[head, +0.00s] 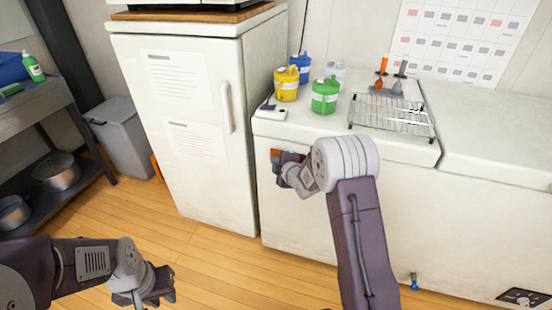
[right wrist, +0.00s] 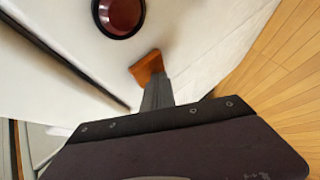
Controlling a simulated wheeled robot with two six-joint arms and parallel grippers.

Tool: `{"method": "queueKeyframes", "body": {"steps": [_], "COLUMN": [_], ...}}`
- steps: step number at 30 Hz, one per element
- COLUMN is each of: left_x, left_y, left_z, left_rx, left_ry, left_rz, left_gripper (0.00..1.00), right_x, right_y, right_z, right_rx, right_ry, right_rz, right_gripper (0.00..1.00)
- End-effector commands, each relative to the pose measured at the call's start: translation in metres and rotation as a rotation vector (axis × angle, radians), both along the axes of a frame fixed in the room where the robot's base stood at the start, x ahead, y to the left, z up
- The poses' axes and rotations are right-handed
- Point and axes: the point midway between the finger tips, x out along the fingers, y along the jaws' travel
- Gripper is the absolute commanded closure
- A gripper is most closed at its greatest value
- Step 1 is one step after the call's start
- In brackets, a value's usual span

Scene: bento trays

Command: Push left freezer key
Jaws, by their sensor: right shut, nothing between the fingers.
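The white chest freezer (head: 335,200) stands along the wall on the right in the head view. My right gripper (head: 278,160) is shut and empty at the upper left of its front face. In the right wrist view its dark fingers (right wrist: 157,92) end at a small orange-brown piece (right wrist: 147,67); I cannot tell whether they touch it. A dark red round part (right wrist: 121,14) on a white face lies above that piece. I cannot tell which of these is the key. My left gripper (head: 160,288) hangs low at the left, away from the freezer; its jaw opening is unclear.
A white upright fridge (head: 190,130) stands left of the freezer. Yellow (head: 286,88), blue (head: 302,68) and green (head: 325,96) tubs and a wire rack (head: 392,115) stand on top. A control panel (head: 523,298) is low at the right. The wooden floor (head: 220,270) is clear.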

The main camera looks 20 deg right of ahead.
Motion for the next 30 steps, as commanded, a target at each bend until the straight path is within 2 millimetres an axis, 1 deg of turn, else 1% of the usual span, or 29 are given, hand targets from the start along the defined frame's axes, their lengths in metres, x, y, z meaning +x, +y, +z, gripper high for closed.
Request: {"method": "queueKeyframes", "body": {"steps": [6,14,25,30], "left_x": [0.0,0.0,0.0,0.0], "left_y": [0.0,0.0,0.0,0.0], "left_z": [-0.007,-0.007,-0.023,-0.026], "left_rx": [0.0,0.0,0.0,0.0], "left_ry": [0.0,0.0,0.0,0.0], "left_rz": [0.0,0.0,0.0,0.0], "left_gripper": [0.75,0.75,0.75,0.75], "right_x": [-0.009,-0.011,-0.048,-0.058], "right_y": [0.006,0.007,0.033,0.039], "right_z": [-0.001,-0.001,-0.002,-0.001], "right_rx": [0.0,0.0,0.0,0.001], "right_ry": [0.0,0.0,-0.001,0.0], "right_rz": [0.0,0.0,0.002,0.0], "right_gripper": [1.0,1.0,1.0,1.0]}}
